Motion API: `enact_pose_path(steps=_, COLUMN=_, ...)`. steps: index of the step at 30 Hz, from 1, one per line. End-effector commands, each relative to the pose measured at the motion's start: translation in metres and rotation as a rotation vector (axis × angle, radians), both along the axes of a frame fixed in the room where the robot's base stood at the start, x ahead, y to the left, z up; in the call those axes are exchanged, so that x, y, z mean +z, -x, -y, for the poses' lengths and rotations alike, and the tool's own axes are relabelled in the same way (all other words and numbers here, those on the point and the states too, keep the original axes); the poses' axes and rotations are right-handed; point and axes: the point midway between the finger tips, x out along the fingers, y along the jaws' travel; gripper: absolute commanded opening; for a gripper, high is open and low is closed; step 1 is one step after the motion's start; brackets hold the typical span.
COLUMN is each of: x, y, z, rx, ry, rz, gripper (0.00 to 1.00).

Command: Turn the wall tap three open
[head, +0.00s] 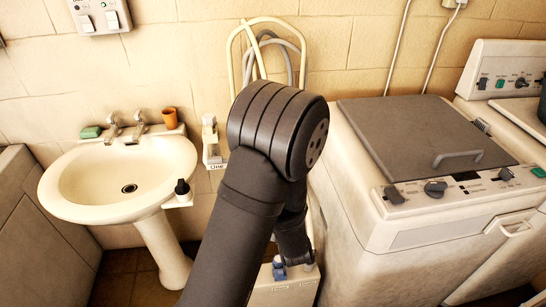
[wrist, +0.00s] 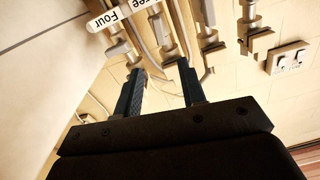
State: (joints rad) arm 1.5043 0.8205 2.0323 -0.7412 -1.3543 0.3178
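In the wrist view a white label (wrist: 136,4) ending in "ree", cut off by the top edge, sits among a row of pale wall taps. The fitting nearest it (wrist: 160,30) seems to be tap three; its handle position is unclear. A label reading "Four" (wrist: 108,20) is to its left, with another fitting (wrist: 118,48) below. My gripper (wrist: 160,67) has its two dark-blue fingers apart, pointing toward the taps, with nothing visibly held between them. I cannot tell whether either finger touches a fitting. In the head view my arm hides tap three.
In the head view, a label reading "One" (head: 214,166) is left of my arm. A washbasin (head: 72,207) stands at left, and a washing machine (head: 370,235) with a grey lid at right. Hoses (head: 250,40) hang on the wall.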

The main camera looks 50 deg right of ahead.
Motion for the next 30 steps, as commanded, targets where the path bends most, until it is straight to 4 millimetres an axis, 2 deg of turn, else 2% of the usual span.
enact_pose_path(steps=3, x=0.001, y=-0.021, z=0.019, rx=0.004, ry=0.003, rz=0.000, gripper=0.37)
enact_pose_path(steps=15, x=0.000, y=-0.078, z=0.078, rx=0.001, ry=0.001, rz=0.002, gripper=0.37)
enact_pose_path(steps=21, x=0.000, y=-0.093, z=0.093, rx=0.000, ry=0.000, rz=0.001, gripper=0.37)
enact_pose_path(steps=30, x=0.000, y=-0.097, z=0.097, rx=-0.001, ry=-0.001, rz=0.002, gripper=0.37)
